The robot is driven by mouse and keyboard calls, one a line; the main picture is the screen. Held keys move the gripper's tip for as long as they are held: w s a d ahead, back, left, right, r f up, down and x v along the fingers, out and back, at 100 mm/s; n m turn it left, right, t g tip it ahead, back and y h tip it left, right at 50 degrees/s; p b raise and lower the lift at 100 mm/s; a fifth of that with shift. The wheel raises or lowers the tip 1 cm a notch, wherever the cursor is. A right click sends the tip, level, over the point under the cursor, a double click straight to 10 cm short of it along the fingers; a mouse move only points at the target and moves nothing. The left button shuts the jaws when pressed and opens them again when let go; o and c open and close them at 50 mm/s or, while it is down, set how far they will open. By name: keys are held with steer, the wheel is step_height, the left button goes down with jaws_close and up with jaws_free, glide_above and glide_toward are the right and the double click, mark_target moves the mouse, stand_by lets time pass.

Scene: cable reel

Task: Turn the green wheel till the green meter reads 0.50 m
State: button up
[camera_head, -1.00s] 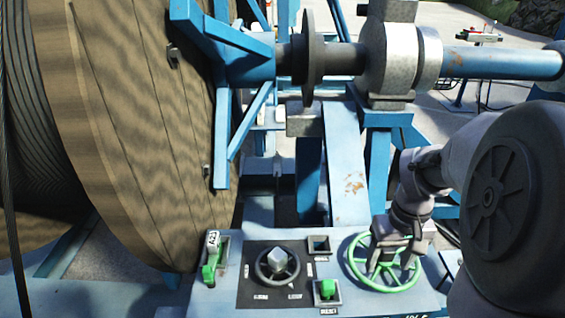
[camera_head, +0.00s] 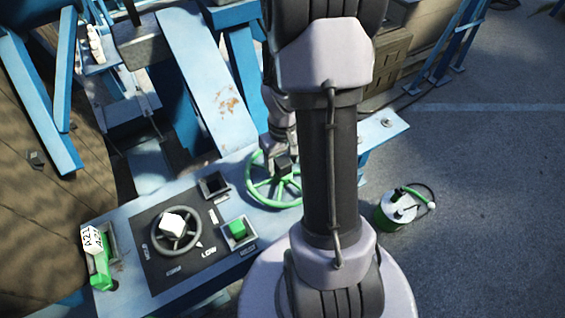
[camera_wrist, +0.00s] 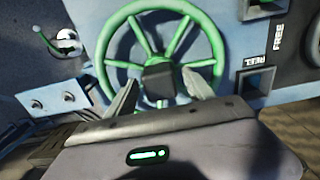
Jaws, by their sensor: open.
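The green wheel (camera_head: 254,190) is a spoked hand wheel on the right part of the blue control panel (camera_head: 128,207). My arm hides its right side in the head view. The wheel shows almost whole in the wrist view (camera_wrist: 104,48), with a dark hub (camera_wrist: 158,80). My gripper (camera_wrist: 162,88) is open, its two fingers apart on either side of the hub, over the lower spokes. I cannot tell whether they touch the wheel. In the head view my gripper (camera_head: 283,166) is at the wheel's middle. No readable green meter shows.
A smaller dark wheel (camera_head: 176,230) with a white knob, a green button (camera_head: 237,230), a dark square window (camera_head: 213,185) and a green lever (camera_head: 100,268) share the panel. A green-and-white canister (camera_head: 397,210) stands on open ground to the right.

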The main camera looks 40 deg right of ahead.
steer(key=shift+w+d+f, duration=0.1)
steer(key=shift+f, duration=0.1)
jaws_close()
